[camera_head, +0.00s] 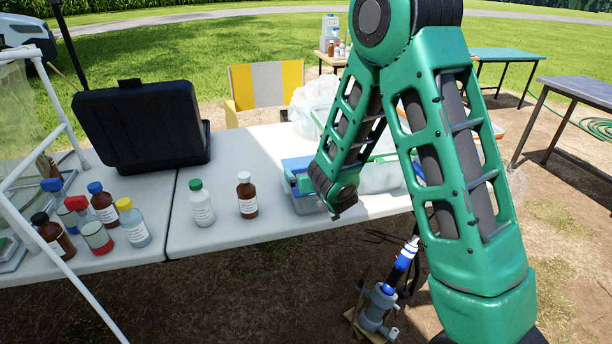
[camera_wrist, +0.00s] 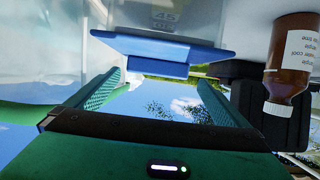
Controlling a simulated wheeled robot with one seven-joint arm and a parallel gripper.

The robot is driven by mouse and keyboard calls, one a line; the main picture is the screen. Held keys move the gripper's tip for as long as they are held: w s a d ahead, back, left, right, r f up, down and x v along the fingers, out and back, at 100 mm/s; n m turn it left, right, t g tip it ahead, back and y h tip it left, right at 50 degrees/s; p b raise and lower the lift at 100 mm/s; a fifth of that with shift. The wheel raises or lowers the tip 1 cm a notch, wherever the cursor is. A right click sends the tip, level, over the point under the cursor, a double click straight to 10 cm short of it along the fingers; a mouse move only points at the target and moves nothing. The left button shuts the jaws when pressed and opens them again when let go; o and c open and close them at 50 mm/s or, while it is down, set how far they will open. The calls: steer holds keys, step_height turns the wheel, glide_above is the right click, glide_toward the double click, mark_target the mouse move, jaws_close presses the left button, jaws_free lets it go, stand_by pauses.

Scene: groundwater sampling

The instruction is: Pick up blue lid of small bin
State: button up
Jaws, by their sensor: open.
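The blue lid (camera_head: 292,164) is on a small clear bin (camera_head: 306,205) near the front edge of the white table. In the wrist view, which looks upside down, the lid (camera_wrist: 165,49) spans the top centre, and its lower rim piece is level with the gap between my fingers. My gripper (camera_wrist: 158,95) is open, with one green finger on each side and nothing held. The lid is close to the fingertips; I cannot tell whether they touch. In the head view my arm hides part of the lid and bin.
A brown bottle (camera_head: 247,195) and a green-capped white bottle (camera_head: 201,204) stand left of the bin. A black case (camera_head: 140,125) and several bottles are further left. Clear plastic containers stand behind and right of the bin. The table between case and bin is mostly clear.

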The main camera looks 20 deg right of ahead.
steer(key=shift+d+x, duration=0.15)
steer(key=shift+x, duration=1.2)
steer(key=shift+d+x, duration=0.15)
steer(key=shift+x, duration=1.15)
steer(key=shift+f, duration=0.1)
steer(key=c, duration=1)
